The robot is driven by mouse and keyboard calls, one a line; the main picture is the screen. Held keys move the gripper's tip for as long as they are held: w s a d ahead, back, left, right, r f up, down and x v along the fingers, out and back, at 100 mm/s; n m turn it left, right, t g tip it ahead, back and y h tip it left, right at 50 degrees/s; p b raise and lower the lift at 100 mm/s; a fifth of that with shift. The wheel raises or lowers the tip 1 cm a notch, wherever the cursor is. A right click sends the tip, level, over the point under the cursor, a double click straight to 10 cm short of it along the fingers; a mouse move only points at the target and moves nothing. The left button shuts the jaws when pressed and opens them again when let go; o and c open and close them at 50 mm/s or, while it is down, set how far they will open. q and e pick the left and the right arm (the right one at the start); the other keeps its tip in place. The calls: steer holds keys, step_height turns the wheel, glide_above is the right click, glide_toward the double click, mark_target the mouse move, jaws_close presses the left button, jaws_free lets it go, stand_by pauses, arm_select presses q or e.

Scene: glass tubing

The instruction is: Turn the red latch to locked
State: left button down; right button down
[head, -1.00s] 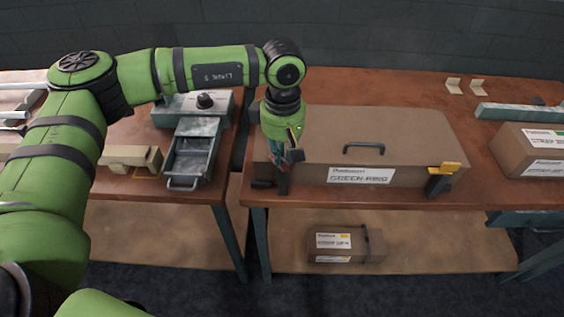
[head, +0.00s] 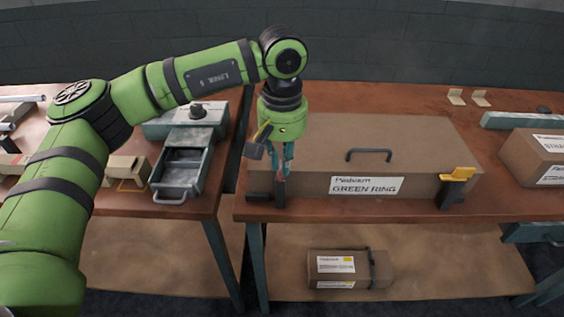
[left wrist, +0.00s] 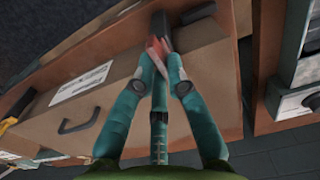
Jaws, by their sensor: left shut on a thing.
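A long brown box (head: 400,140) labelled GREEN RING lies on the brown workbench. The red latch (left wrist: 155,48) is at the box's front left corner, beside a dark upright post; it is blurred in the left wrist view and only a sliver of it shows in the head view. My left gripper (left wrist: 158,62) points down at this corner, its teal fingers shut on the latch. In the head view the gripper (head: 285,168) hides most of the latch, so I cannot tell its exact angle. My right gripper is not in view.
A yellow latch (head: 458,173) stands at the box's front right. A black handle (head: 369,153) rises from the lid. An open metal drawer (head: 178,168) is on the left bench. Another labelled box (head: 342,268) lies on the lower shelf.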

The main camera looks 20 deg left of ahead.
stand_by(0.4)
arm_select(q)
steer(key=c, duration=1.2)
jaws_free()
steer(key=shift+c, duration=0.2)
step_height(320, 180, up, 12)
